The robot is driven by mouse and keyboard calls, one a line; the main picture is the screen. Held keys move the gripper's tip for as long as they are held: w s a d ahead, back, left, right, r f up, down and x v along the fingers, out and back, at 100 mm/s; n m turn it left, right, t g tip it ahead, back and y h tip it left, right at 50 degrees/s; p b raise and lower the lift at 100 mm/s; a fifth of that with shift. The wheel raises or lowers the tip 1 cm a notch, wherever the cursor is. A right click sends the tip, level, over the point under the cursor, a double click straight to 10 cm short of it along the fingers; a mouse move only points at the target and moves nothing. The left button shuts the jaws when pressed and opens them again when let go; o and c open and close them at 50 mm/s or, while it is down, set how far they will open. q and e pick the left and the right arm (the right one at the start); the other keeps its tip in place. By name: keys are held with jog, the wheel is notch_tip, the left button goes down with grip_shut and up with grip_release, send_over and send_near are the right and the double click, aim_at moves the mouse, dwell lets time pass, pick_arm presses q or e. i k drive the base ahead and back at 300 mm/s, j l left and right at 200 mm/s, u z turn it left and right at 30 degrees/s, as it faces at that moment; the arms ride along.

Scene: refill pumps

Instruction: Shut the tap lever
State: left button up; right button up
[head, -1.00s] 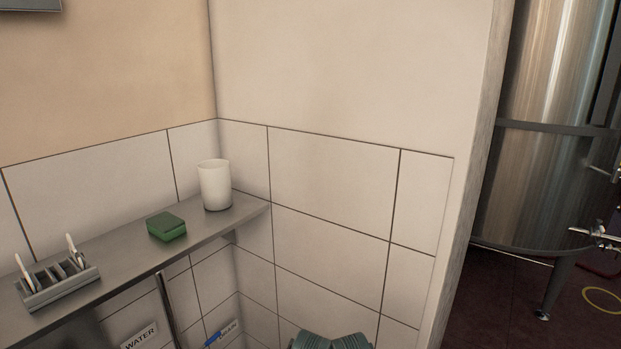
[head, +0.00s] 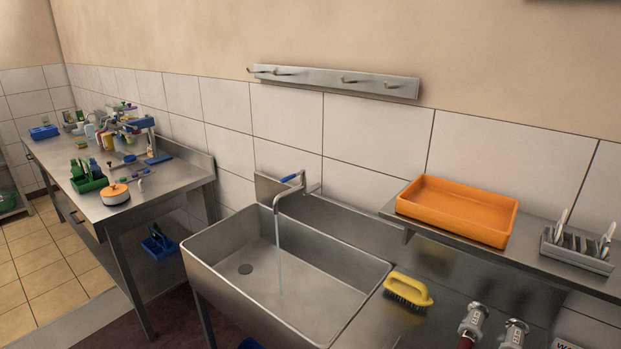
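The tap (head: 292,195) rises behind the steel sink (head: 205,262) in the middle of the head view. Its blue lever (head: 290,178) sits at the top of the tap and points to the left. A thin stream of water (head: 279,250) runs from the spout down into the basin. Neither of my grippers is in the head view.
A yellow brush (head: 408,288) lies on the ledge right of the basin. An orange tray (head: 455,209) and a grey rack (head: 577,250) stand on the shelf. A hook rail (head: 335,81) is on the wall. A cluttered bench (head: 150,193) stands at the left.

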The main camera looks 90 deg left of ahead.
aim_at(303, 173)
jog(key=k+u, duration=0.1)
jog(key=u, duration=1.6)
jog(key=i+u, duration=0.15)
jog(key=u, duration=0.3)
jog(key=i+u, duration=0.1)
jog(key=u, duration=0.8)
jog(key=i+j+z, duration=0.15)
jog(key=j, duration=0.5)
jog(key=j+z, duration=0.2)
jog(key=j, duration=0.5)
